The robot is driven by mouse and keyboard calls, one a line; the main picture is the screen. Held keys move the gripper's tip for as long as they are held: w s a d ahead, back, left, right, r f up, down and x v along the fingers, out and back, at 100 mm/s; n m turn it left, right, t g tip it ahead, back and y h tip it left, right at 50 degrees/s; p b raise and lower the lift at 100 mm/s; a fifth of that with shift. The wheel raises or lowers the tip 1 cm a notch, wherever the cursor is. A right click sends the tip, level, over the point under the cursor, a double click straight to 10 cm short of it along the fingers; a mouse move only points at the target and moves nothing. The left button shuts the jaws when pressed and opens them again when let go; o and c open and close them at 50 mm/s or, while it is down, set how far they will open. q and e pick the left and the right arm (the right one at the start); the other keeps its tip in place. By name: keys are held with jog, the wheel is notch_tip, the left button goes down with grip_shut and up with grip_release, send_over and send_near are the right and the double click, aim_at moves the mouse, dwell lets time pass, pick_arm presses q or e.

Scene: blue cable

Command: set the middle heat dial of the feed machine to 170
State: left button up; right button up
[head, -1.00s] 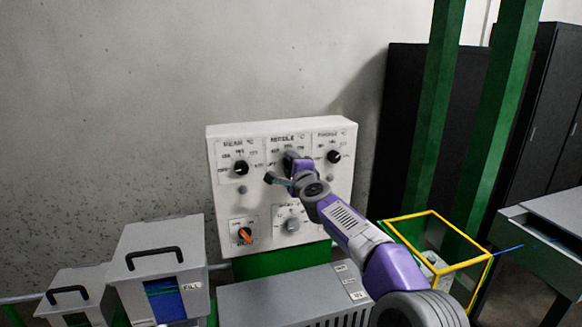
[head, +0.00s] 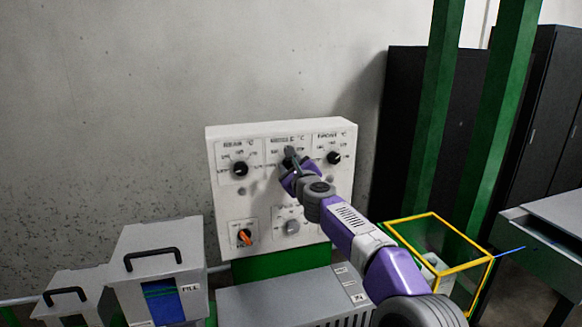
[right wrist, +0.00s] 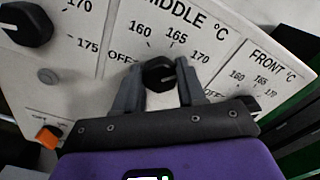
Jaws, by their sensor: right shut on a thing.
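The feed machine's white panel (head: 229,199) stands against the wall. In the right wrist view, the black middle heat dial (right wrist: 158,73) sits under the "MIDDLE °C" label, with marks 160, 165, 170 and OFF around it. My right gripper (right wrist: 159,84) is shut on this dial, one finger on each side. The dial's exact setting is too small to read. In the head view, my right gripper (head: 290,158) is at the upper middle of the panel and hides most of the dial. My left gripper is not in view.
The rear dial (head: 240,168) and front dial (head: 333,157) flank the middle one. An orange switch (head: 244,237) and a grey knob (head: 292,227) sit below. Grey boxes (head: 185,255) stand at lower left, a yellow-edged bin (head: 438,280) at right.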

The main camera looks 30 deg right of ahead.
jog(key=shift+m, duration=0.6)
jog(key=o, duration=1.1)
jog(key=shift+c, duration=0.2)
jog(key=shift+s, duration=0.1)
jog(key=shift+s+b, duration=0.3)
jog(key=b+v, duration=0.2)
jog(key=v, duration=0.4)
jog(key=shift+s, duration=0.4)
jog(key=shift+a, duration=0.1)
